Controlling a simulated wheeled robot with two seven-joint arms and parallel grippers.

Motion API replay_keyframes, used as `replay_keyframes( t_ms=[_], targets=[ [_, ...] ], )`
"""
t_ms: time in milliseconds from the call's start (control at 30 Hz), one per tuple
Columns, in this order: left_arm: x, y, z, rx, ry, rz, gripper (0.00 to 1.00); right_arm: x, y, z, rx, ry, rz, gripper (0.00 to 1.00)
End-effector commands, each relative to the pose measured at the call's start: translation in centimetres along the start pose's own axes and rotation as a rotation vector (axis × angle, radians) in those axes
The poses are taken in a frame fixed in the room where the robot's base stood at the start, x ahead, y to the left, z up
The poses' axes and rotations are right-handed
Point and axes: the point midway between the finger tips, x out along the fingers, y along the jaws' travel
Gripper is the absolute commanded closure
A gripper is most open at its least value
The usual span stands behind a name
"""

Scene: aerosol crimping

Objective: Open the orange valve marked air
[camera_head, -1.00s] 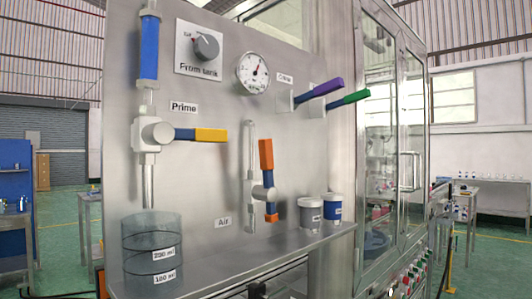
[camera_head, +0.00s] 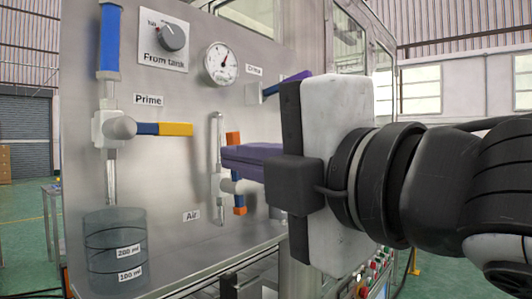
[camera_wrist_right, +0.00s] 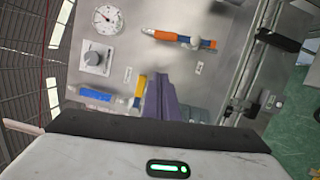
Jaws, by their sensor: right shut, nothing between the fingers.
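The orange valve handle (camera_head: 233,138) with its blue middle is upright, in line with its metal pipe on the panel, above the "Air" label (camera_head: 191,216). My right gripper (camera_head: 226,155) has come in from the right. Its purple fingers are shut with nothing between them. In the head view they cover the middle of the handle. In the right wrist view the orange handle (camera_wrist_right: 163,35) is fully visible past the purple fingertips (camera_wrist_right: 158,80), with a gap in the picture. Contact does not show. My left gripper is not in view.
The "Prime" valve (camera_head: 175,129), with a yellow and blue handle, is left of the air valve. A pressure gauge (camera_head: 220,63) and a "From tank" knob (camera_head: 171,37) are above. A clear beaker (camera_head: 115,232) stands lower left. A blue-and-purple handle (camera_head: 285,86) is partly hidden behind my gripper.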

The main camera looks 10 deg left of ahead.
Motion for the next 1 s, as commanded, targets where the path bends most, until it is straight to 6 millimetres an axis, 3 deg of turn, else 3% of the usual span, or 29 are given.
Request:
replay_keyframes(
  t_ms=[367, 600, 1000],
  targets=[
    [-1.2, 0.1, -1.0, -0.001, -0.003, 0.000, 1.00, 8.1, 0.2, 0.0, 0.004, 0.000, -0.002, 1.00],
    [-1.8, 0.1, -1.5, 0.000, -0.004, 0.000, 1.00, 8.7, 0.1, 3.3, 0.003, -0.001, 0.000, 1.00],
    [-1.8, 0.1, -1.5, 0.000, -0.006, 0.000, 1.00, 8.8, 0.0, 3.9, 0.003, 0.001, 0.001, 1.00]
  ],
)
